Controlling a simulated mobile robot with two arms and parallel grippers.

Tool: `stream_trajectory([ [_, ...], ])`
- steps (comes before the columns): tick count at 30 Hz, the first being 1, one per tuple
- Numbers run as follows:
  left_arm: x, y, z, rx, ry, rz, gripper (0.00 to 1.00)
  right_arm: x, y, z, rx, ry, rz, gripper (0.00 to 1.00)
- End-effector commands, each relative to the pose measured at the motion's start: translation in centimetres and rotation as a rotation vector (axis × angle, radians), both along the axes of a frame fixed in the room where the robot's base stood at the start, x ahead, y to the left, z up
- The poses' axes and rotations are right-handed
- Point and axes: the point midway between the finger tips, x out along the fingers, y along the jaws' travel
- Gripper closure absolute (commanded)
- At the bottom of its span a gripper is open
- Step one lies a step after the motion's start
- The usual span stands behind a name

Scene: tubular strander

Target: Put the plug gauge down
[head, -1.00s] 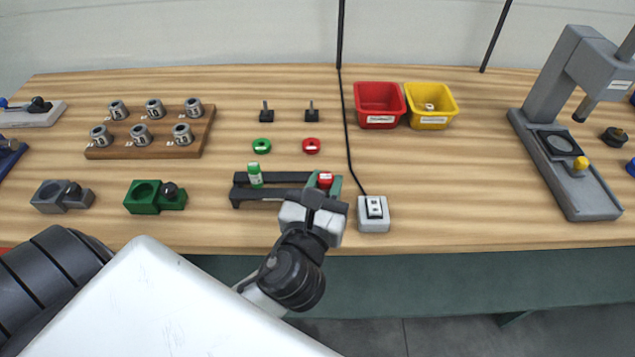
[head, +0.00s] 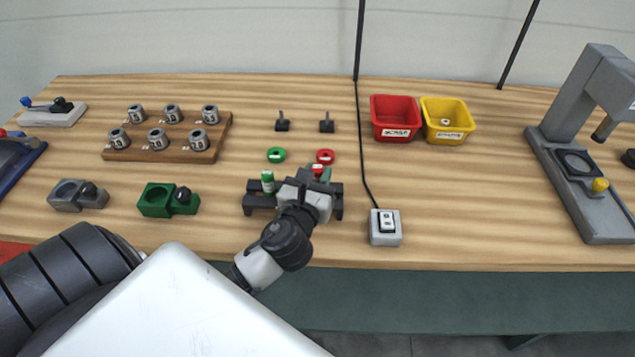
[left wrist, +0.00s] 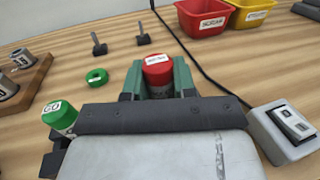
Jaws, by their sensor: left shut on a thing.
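A plug gauge with a red labelled cap (head: 317,169) is between the green-padded fingers of my left gripper (left wrist: 159,80), which is shut on it. The red cap (left wrist: 158,68) sticks up above the fingers in the left wrist view; its lower end is hidden. A green-capped plug gauge (head: 267,182) marked GO stands upright at the left of the black rack (head: 257,203). My left gripper (head: 314,176) is over the right part of this rack and hides much of it. I cannot tell whether the red gauge touches the rack. My right gripper is not in view.
Green (head: 276,155) and red (head: 325,156) rings lie behind the rack. A grey switch box (head: 385,228) with a cable stands at its right. Red (head: 397,135) and yellow (head: 447,135) bins are farther back. Bare table lies between rack and green block (head: 155,199).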

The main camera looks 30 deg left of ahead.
Motion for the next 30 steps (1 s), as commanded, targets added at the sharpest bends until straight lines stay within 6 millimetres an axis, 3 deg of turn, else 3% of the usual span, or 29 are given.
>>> stream_trajectory([
  [1, 0.0, 0.0, -1.1, -0.001, 0.002, 0.003, 0.99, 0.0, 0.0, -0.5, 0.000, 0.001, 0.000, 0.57],
  [4, 0.0, 0.0, -1.8, 0.000, 0.000, 0.002, 0.99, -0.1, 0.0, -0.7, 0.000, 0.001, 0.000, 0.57],
  [16, 0.0, 0.0, -2.3, 0.000, -0.001, 0.001, 0.99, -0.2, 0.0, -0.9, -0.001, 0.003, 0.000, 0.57],
  [17, 0.0, 0.0, -2.2, 0.000, -0.001, 0.001, 0.69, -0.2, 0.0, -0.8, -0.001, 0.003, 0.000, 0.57],
  [21, 0.0, 0.0, -2.2, 0.000, -0.001, 0.001, 0.48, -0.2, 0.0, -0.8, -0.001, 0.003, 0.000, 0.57],
  [30, 0.0, 0.0, -1.9, 0.000, -0.001, 0.000, 0.48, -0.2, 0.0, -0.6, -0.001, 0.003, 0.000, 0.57],
])
